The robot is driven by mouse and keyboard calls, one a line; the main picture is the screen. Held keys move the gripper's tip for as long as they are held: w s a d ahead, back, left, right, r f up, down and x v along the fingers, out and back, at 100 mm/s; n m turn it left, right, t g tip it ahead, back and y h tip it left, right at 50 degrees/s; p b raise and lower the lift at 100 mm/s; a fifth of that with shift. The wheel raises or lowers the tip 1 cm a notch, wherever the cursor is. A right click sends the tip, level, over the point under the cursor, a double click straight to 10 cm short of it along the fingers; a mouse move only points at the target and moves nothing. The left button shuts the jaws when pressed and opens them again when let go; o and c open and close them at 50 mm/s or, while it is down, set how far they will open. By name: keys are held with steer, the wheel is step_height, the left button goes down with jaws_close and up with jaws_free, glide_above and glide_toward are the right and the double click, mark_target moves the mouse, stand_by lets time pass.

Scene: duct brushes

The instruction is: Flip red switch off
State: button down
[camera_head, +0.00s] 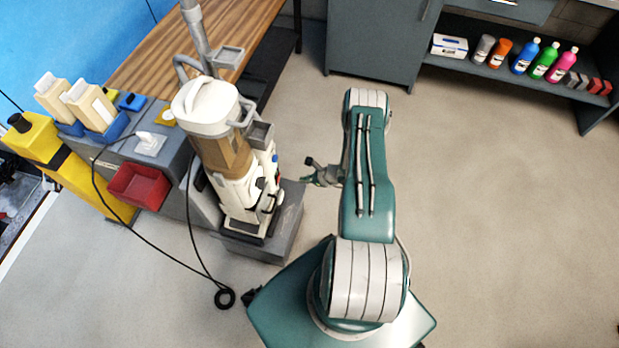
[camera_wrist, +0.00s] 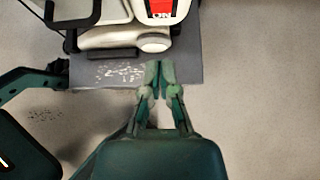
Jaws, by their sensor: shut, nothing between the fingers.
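The red switch (camera_wrist: 161,7) shows at the top edge of the wrist view, on a white housing with "ON" lettering at its lower end. The top of the switch is cut off by the frame. In the head view, the white vacuum-like machine (camera_head: 232,185) stands upright on a grey base; I cannot pick out the red switch there. My gripper (camera_wrist: 160,66) is shut and empty, with its fingertips below the switch in the wrist view and apart from it. In the head view my gripper (camera_head: 322,178) is right of the machine, partly hidden by my arm.
The machine's grey base (camera_head: 265,235) extends under it. A black cable (camera_head: 190,262) lies on the floor. A red bin (camera_head: 140,186) and a grey cabinet (camera_head: 172,170) are at left. A shelf with bottles (camera_head: 523,58) stands at the back right. Floor at right is clear.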

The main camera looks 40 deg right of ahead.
mark_target(279, 176)
steer(key=w+a+f, duration=0.2)
steer(key=w+a, duration=0.2)
steer(key=w, duration=0.2)
steer(key=shift+a, duration=0.25)
steer(key=shift+w+a+r, duration=0.15)
steer(key=shift+w+a, duration=0.15)
steer(key=shift+w, duration=0.05)
steer(key=shift+s+d, duration=0.1)
steer(key=shift+r, duration=0.1)
steer(key=shift+r, duration=0.65)
